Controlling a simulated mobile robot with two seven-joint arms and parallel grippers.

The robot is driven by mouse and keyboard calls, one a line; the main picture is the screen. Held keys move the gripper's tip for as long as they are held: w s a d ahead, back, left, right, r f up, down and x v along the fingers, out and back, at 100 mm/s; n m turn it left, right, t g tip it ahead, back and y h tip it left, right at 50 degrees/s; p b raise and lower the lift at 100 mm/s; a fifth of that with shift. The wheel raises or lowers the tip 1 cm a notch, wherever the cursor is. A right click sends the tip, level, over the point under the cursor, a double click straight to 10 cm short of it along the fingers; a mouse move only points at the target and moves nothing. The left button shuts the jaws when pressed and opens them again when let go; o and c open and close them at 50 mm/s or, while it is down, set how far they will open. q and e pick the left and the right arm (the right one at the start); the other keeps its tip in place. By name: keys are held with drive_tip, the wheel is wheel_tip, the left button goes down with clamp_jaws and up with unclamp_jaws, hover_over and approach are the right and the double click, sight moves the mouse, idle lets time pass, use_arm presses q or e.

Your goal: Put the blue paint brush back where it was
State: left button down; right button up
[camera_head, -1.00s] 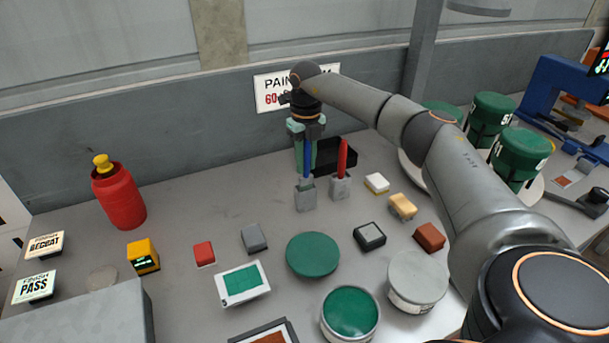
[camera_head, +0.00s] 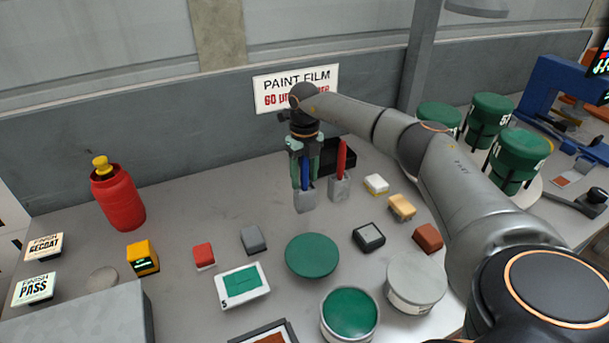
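The blue paint brush (camera_head: 306,172) stands handle up, its lower end at a small grey holder (camera_head: 305,202). My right gripper (camera_head: 306,183) reaches down over it from above, with a finger on each side of the handle. The gripper hides the top of the handle. I cannot tell whether the fingers touch the handle. A red brush (camera_head: 342,157) stands in a similar grey holder (camera_head: 339,188) just to the right. My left gripper is not in view.
A black tray (camera_head: 336,152) lies behind the brushes, below the wall sign (camera_head: 297,88). A red bottle (camera_head: 118,198) stands at the left. A green disc (camera_head: 312,256) and several small blocks lie in front. Green cans (camera_head: 519,155) stand at the right.

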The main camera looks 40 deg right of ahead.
wheel_tip(320, 180, up, 12)
drive_tip(key=shift+r+b, duration=0.15)
drive_tip(key=shift+b, duration=0.25)
idle(0.7)
